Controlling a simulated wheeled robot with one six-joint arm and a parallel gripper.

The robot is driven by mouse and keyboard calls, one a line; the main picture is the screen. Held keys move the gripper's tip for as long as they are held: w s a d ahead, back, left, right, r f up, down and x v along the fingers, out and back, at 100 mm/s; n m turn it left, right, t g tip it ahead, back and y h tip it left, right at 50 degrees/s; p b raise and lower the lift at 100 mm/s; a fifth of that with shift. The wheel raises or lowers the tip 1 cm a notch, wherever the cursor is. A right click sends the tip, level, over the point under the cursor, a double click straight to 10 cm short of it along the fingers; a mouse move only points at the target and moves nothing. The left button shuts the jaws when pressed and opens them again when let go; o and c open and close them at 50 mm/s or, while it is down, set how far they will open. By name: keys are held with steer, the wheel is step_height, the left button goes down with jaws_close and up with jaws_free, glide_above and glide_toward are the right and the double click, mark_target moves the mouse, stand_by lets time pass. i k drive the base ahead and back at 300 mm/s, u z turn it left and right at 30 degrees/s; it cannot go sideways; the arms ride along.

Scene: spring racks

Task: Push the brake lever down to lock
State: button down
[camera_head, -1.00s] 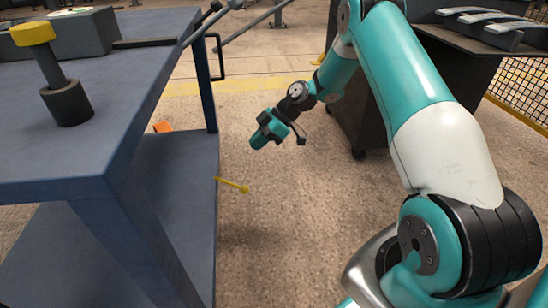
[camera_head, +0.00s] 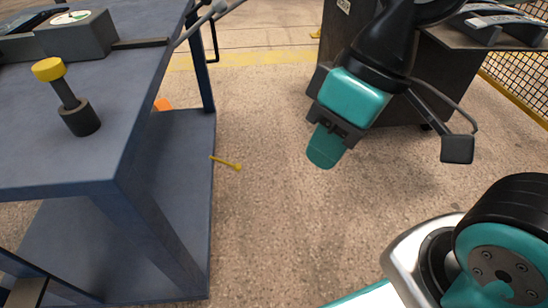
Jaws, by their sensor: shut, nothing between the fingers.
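A thin yellow lever (camera_head: 226,162) with a round end sticks out to the right from the edge of the blue cart's lower shelf (camera_head: 185,165). A black post with a yellow knob (camera_head: 48,69) stands tilted in a dark collar on the cart's top. I cannot tell for sure which one is the brake lever. My gripper (camera_head: 325,146) is shut and empty. It points down over open floor, to the right of the thin yellow lever and clear of it.
The blue cart top (camera_head: 60,150) fills the left. A box with a dial (camera_head: 77,33) and a grey-knobbed rod (camera_head: 200,24) are at its back. A dark cabinet (camera_head: 340,40) stands behind my gripper. Floor between cart and gripper is clear.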

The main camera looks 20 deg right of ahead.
mark_target(237, 167)
steer(key=u, duration=0.75)
steer(key=k, duration=0.15)
steer(key=z, duration=1.7)
steer(key=i, duration=0.75)
steer(key=u, duration=0.7)
steer(key=i, duration=0.55)
steer(key=u, duration=0.5)
